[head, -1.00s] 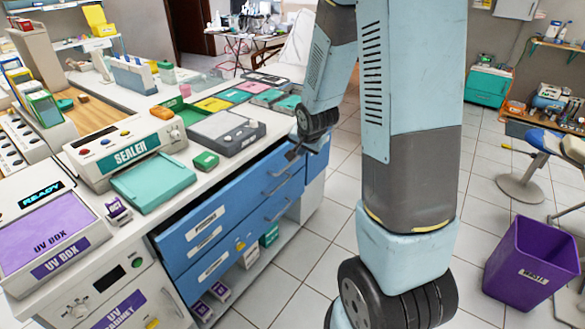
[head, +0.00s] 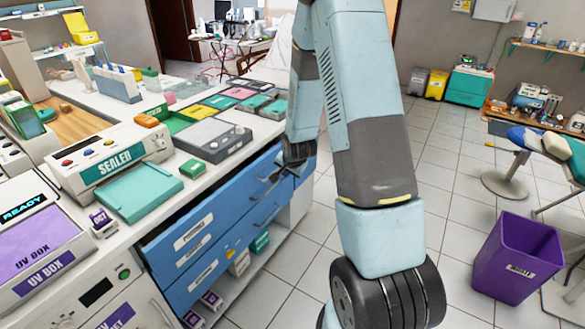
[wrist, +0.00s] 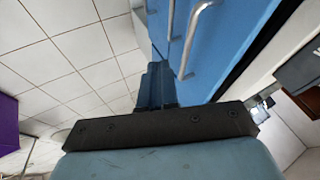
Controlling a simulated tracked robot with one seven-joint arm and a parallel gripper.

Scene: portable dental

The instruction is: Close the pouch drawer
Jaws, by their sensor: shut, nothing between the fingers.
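The pouch drawer (head: 205,231) is the top blue drawer of the cabinet under the counter, with a white label that seems to read "POUCHES". Its metal bar handle is near its right end and shows in the wrist view too (wrist: 192,40). In the wrist view a dark strip lies between the drawer's front and the counter; how far the drawer stands out is hard to tell. My gripper (head: 277,172) is shut and empty, close to the drawer's right end near the handle. In the wrist view its fingers (wrist: 156,72) point along the blue front; contact is not clear.
More blue drawers (head: 195,283) lie below, above an open shelf with small boxes. The counter holds a sealer (head: 110,160), a UV box (head: 35,240), a green box (head: 192,168) and trays. A purple waste bin (head: 515,262) stands right.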

